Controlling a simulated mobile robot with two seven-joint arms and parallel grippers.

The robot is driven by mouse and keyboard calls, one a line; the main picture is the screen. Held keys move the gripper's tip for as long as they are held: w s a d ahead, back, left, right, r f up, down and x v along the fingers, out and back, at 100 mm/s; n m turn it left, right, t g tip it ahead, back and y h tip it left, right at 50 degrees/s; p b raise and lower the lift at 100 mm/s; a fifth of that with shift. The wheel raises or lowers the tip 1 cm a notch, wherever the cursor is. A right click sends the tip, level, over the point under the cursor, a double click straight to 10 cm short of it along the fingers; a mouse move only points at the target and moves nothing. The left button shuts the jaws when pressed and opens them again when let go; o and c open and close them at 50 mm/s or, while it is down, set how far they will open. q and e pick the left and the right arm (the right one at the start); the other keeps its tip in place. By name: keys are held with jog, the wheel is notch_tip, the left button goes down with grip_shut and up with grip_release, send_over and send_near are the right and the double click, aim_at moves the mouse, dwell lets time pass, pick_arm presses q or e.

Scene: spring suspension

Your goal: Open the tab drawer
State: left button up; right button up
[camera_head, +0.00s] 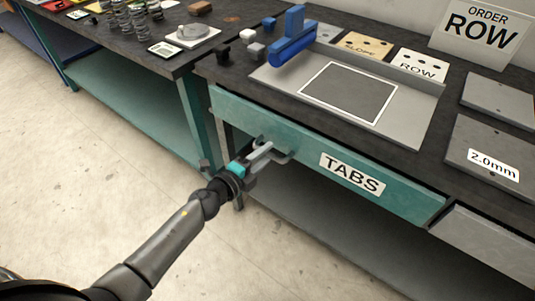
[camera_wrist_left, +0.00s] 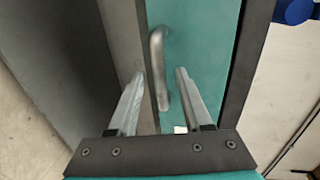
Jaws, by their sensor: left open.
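The tab drawer has a teal front (camera_head: 310,157) with a white TABS label (camera_head: 352,174), set under the dark workbench top. The front looks flush with the bench edge. Its grey bar handle (camera_head: 283,156) is on the left part of the front; it also shows in the left wrist view (camera_wrist_left: 158,70). My left gripper (camera_head: 264,150) is at the handle, its arm coming from the lower left. In the left wrist view, my open left gripper (camera_wrist_left: 160,78) has the handle bar between its two fingers. I cannot tell whether either finger touches it. My right gripper is not in view.
A grey tray (camera_head: 410,130), a blue tool (camera_head: 292,40) and labelled plates lie on the bench top (camera_head: 455,95). A grey drawer (camera_head: 485,240) is right of the teal one. Another bench (camera_head: 135,85) stands to the left. The floor (camera_head: 90,170) in front is clear.

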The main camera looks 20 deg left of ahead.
pick_arm(q)
jog(key=shift+x, duration=0.9)
grip_shut()
dwell(0.9)
